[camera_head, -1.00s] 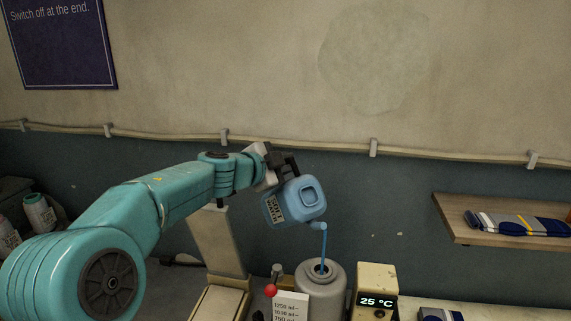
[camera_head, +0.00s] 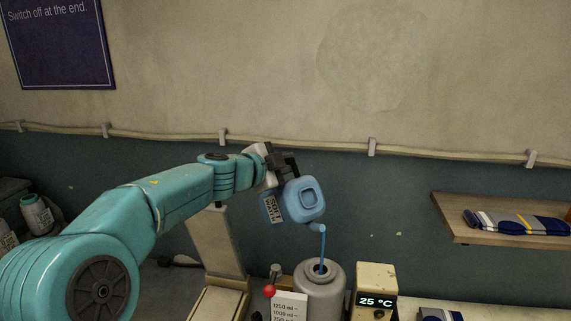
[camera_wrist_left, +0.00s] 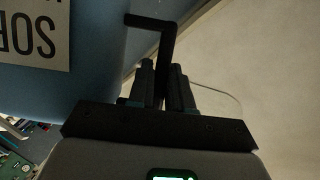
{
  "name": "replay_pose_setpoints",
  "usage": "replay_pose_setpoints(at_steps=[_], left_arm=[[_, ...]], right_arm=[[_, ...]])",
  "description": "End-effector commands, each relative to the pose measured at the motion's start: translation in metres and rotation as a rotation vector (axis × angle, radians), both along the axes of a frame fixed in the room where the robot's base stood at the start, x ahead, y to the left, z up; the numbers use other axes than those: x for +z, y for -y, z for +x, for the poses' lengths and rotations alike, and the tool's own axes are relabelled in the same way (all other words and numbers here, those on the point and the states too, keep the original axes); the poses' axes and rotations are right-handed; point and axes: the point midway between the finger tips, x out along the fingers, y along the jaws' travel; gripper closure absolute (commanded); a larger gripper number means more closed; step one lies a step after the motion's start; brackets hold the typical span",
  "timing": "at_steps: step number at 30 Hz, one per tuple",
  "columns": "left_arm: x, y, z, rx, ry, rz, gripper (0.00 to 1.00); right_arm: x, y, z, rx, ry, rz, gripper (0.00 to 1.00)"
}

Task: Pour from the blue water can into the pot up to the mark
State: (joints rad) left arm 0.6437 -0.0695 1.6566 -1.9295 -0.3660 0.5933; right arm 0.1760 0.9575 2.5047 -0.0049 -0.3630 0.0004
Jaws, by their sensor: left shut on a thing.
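The blue water can (camera_head: 303,201) is tilted above the grey pot (camera_head: 321,295), with its spout over the pot's opening. A thin blue stream (camera_head: 323,247) falls from the spout into the opening. My left gripper (camera_head: 285,165) is shut on the can's dark handle. In the left wrist view, the fingers (camera_wrist_left: 163,85) close on the black handle (camera_wrist_left: 165,40), beside the can's blue side (camera_wrist_left: 90,75) with its label. A scale card (camera_head: 289,307) with ml marks stands before the pot; its lower part is cut off. The water level inside the pot is hidden. My right gripper is not in view.
A display box (camera_head: 376,292) reading 25 °C stands right of the pot. A red-knobbed lever (camera_head: 270,290) is at its left. A wooden shelf (camera_head: 480,232) with folded socks (camera_head: 515,222) is at the right.

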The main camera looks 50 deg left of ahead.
Motion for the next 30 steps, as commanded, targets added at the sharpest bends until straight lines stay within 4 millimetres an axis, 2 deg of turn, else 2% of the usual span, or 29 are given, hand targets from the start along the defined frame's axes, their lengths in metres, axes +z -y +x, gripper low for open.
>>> replay_pose_setpoints(at_steps=[30], left_arm=[[0.0027,0.0061,-0.0008,0.001,0.010,0.061,1.00]], right_arm=[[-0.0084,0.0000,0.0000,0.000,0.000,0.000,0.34]])
